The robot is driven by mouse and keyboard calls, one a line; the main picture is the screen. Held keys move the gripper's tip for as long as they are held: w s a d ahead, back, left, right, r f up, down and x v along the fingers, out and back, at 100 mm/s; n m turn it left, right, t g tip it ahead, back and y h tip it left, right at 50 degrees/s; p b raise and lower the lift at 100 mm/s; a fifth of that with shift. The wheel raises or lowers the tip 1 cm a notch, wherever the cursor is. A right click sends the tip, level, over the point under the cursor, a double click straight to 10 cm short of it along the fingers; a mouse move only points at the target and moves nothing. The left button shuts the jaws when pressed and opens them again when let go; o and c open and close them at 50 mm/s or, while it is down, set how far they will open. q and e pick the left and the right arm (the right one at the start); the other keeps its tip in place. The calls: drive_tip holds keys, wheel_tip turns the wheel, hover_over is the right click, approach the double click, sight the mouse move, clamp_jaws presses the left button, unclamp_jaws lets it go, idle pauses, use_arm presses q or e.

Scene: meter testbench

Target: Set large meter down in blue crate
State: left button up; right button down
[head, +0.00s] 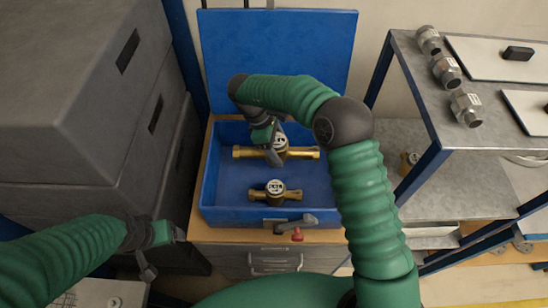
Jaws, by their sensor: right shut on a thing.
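The blue crate (228,192) stands open with its lid raised at the back. The large meter (301,153), a brass body with a long pipe and a round dial, lies crosswise in the rear half of the crate. My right gripper (274,152) reaches down from above and is shut on it near the dial, covering part of it. I cannot tell whether the meter touches the crate floor. A smaller brass meter (275,191) lies in the front half, apart from the large one. My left gripper (164,254) is open and empty, outside the crate at the lower left.
Grey stacked cases (75,90) rise close on the left. A metal shelf (420,80) with several silver fittings (466,108) stands on the right. The crate rests on a wooden-topped drawer cabinet (335,236), with a red item (297,235) at its front.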

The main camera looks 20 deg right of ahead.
drive_tip(key=f, duration=0.3)
drive_tip(key=shift+s, duration=0.25)
drive_tip(key=f, duration=0.3)
drive_tip(key=f+p, duration=0.1)
drive_tip(key=shift+w+f, duration=0.2)
drive_tip(key=shift+w, duration=0.2)
drive_tip(key=shift+a+f, duration=0.1)
drive_tip(key=shift+f, duration=0.2)
use_arm(q)
drive_tip(key=shift+v, duration=0.8)
use_arm(e)
drive_tip(key=shift+s, duration=0.15)
drive_tip(key=shift+c, duration=1.5)
unclamp_jaws()
drive_tip(key=shift+f, duration=0.1)
use_arm(q)
drive_tip(key=shift+b+x, duration=0.8)
drive_tip(key=shift+x, duration=0.05)
use_arm(e)
drive_tip(key=v, duration=1.2)
use_arm(q)
drive_tip(key=shift+s, duration=0.2)
